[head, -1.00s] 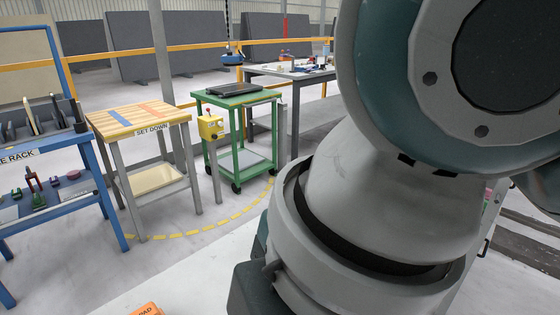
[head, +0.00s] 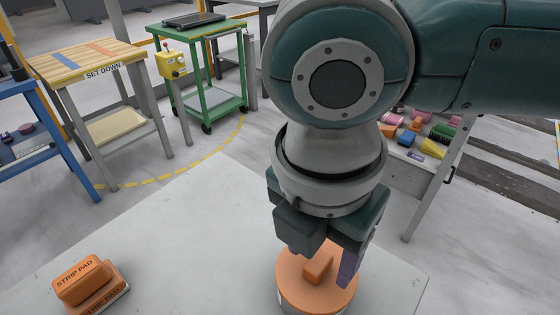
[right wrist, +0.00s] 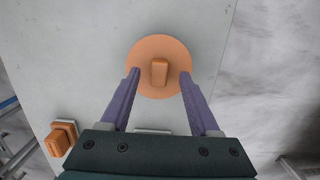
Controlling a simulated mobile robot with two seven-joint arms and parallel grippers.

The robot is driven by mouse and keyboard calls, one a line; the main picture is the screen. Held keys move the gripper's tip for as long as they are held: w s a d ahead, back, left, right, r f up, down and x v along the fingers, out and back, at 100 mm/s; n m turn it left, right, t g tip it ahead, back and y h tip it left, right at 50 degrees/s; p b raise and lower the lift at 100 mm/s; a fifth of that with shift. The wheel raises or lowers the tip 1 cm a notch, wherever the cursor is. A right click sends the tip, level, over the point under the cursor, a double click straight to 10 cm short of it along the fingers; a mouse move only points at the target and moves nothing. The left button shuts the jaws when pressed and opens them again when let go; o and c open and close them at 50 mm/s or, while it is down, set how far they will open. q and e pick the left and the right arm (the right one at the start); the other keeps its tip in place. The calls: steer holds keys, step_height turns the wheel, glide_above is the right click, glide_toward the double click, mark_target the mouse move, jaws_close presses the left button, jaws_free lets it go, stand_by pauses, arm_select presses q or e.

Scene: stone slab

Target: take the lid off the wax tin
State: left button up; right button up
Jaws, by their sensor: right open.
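The wax tin stands on the pale stone slab (head: 190,255), its orange round lid (head: 296,289) on top. An orange block knob (head: 318,267) rises from the middle of the lid. In the right wrist view the lid (right wrist: 146,50) is a full disc with its knob (right wrist: 159,72) at the centre. My right gripper (head: 325,262) is open and points down over the lid, with its purple fingers on either side of the knob. Gaps show between knob and fingers in the right wrist view. The tin's body is mostly hidden. My left gripper is out of view.
Orange strip pads (head: 82,281) lie stacked on the slab at the lower left. The slab between them and the tin is clear. Beyond stand a wooden set-down table (head: 85,58), a green cart (head: 205,100) and a table with coloured blocks (head: 425,145) at right.

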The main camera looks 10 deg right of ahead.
steer(key=shift+w+f, duration=0.1)
steer(key=shift+f, duration=0.6)
jaws_close()
